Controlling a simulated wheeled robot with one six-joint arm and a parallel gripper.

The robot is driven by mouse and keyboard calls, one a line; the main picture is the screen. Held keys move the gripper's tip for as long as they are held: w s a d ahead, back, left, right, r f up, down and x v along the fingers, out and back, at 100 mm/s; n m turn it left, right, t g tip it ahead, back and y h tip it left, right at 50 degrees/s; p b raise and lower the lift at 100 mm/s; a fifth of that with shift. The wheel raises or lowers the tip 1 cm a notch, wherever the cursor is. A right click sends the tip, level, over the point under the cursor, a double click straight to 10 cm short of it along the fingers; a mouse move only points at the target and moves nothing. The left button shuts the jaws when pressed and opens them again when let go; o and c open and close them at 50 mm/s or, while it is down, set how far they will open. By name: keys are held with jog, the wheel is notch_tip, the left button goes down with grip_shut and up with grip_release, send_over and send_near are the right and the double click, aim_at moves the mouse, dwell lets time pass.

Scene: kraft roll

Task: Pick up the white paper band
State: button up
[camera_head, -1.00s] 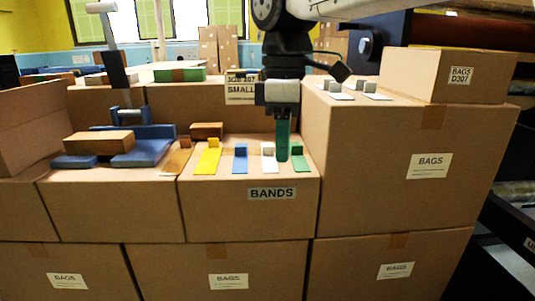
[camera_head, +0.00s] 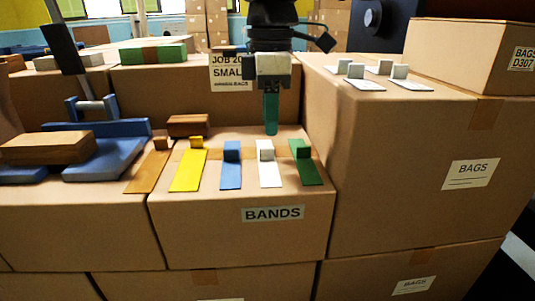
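The white paper band (camera_head: 270,174) lies on the carton labelled BANDS, a flat strip with a small raised block at its far end. It sits between a blue band (camera_head: 231,172) and a green band (camera_head: 307,170). My gripper (camera_head: 271,130) points down with its teal finger part just above or behind the white band's block, with a small gap in the picture. The fingers show as one narrow strip, so I cannot tell their opening. I see nothing held.
A yellow band (camera_head: 188,170) and a brown one (camera_head: 149,172) lie further left. A taller carton (camera_head: 400,150) rises close on the right, bearing several white pieces (camera_head: 363,84). A brown block (camera_head: 190,126) lies behind the bands. Blue fixture parts (camera_head: 104,158) stand at left.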

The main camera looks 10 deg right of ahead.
aim_at(267, 159)
jog(key=f, duration=0.6)
jog(key=shift+w+a, duration=0.15)
jog(key=shift+a, duration=0.15)
jog(key=shift+r, duration=0.1)
grip_shut()
